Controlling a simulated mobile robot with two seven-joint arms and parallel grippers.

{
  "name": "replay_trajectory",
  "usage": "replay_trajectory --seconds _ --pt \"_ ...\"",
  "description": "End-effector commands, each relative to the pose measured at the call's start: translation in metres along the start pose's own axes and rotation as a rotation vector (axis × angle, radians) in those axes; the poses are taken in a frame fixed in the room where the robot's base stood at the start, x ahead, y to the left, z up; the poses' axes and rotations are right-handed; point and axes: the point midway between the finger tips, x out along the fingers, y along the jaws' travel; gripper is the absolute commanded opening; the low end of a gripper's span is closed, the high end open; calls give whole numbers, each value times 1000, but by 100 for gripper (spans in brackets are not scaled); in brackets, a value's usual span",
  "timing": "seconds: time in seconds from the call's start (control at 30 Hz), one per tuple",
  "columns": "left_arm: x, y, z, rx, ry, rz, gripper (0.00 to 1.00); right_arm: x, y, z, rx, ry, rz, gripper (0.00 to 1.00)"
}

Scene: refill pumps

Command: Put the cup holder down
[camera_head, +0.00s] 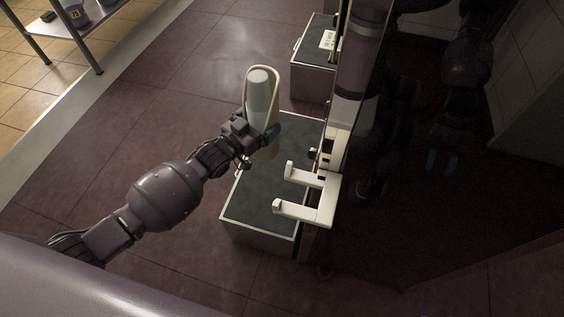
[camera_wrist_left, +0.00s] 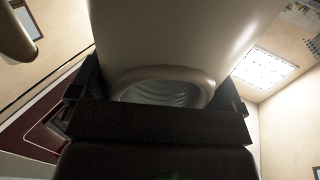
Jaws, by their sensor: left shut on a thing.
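A cream cup holder (camera_head: 265,150) with a tall looped frame stands roughly upright in the air, with a pale cylindrical piece (camera_head: 259,90) inside it. My left gripper (camera_head: 262,136) is shut on the cup holder at its lower part, above the far end of a low box. In the left wrist view the cup holder (camera_wrist_left: 185,35) fills the upper middle between the dark fingers, and a rounded opening shows low on it. The finger contact is partly hidden.
The low box with a dark grey top (camera_head: 262,195) stands below. A second box (camera_head: 312,75) stands behind. Floor at left is clear; a metal shelf (camera_head: 75,30) is far left.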

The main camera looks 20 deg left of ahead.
Motion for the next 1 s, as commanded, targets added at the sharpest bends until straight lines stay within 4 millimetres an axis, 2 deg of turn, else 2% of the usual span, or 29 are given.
replay_trajectory --seconds 0.03,0.1,0.2,0.47,0.77,1.0 --pt "0 -2 30 -8 -14 -3 45 4 -4 16 -3 -31 -9 38" --pt "2 -7 45 -7 -11 -9 45 7 -6 23 -7 -44 -14 38" --pt "6 -12 60 -5 -6 -17 45 9 -8 29 -11 -55 -19 38" --pt "9 -19 79 -2 3 -29 45 12 -10 32 -20 -60 -24 38" --pt "7 -18 142 -4 -6 -29 45 20 -15 34 -66 -42 -35 38" --pt "6 -18 190 -5 -7 -29 45 22 -13 39 -24 27 -22 38"
